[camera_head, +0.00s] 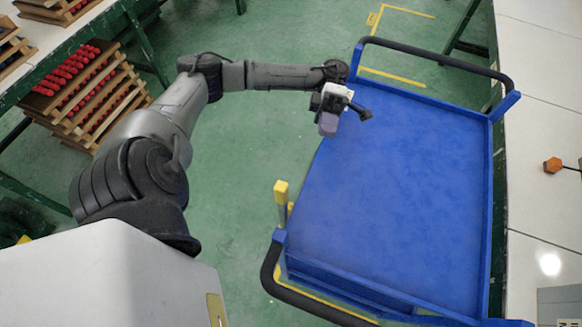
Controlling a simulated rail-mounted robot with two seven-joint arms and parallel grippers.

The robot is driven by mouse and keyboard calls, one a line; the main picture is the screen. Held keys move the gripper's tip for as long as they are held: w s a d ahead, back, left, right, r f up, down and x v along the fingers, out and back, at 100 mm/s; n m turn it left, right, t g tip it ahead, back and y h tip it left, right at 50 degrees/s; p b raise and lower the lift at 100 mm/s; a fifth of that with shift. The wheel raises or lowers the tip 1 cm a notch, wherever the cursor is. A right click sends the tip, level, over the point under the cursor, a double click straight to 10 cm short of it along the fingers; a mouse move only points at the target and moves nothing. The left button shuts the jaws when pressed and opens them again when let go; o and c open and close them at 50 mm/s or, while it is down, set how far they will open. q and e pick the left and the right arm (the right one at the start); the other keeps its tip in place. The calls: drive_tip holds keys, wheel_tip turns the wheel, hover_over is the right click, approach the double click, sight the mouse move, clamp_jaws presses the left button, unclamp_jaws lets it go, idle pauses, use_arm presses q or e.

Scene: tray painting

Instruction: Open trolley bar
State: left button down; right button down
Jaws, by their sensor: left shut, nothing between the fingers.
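The blue trolley (400,180) stands at the right of the view with a flat, empty bed. Blue rails (490,200) run along its right and far sides. No raised bar shows along its left edge, and I cannot tell where the left bar is. A short post with a yellow top (281,191) stands upright at the near left corner. My left gripper (364,114) is over the far left part of the bed, shut and empty, well apart from the yellow-topped post. My right gripper is out of view.
Black handles curve around the far end (440,58) and the near end (268,270) of the trolley. A stack of wooden trays with red parts (90,95) stands at the upper left. A pale worktop (540,120) borders the trolley's right. Green floor is clear left of the trolley.

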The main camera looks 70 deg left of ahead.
use_arm(q)
drive_tip(key=s+a+m+g+y, duration=0.2)
drive_tip(key=m, duration=0.1)
drive_tip(key=m+g, duration=0.1)
drive_tip(key=m, duration=0.1)
approach(280, 193)
drive_tip(key=s+d+f, duration=0.2)
drive_tip(key=s+d, duration=0.1)
drive_tip(key=d, duration=0.1)
drive_tip(key=shift+s+a, duration=0.1)
drive_tip(key=shift+s, duration=0.15)
drive_tip(key=p+x, duration=0.1)
drive_tip(key=x, duration=0.3)
drive_tip(key=shift+s, duration=0.15)
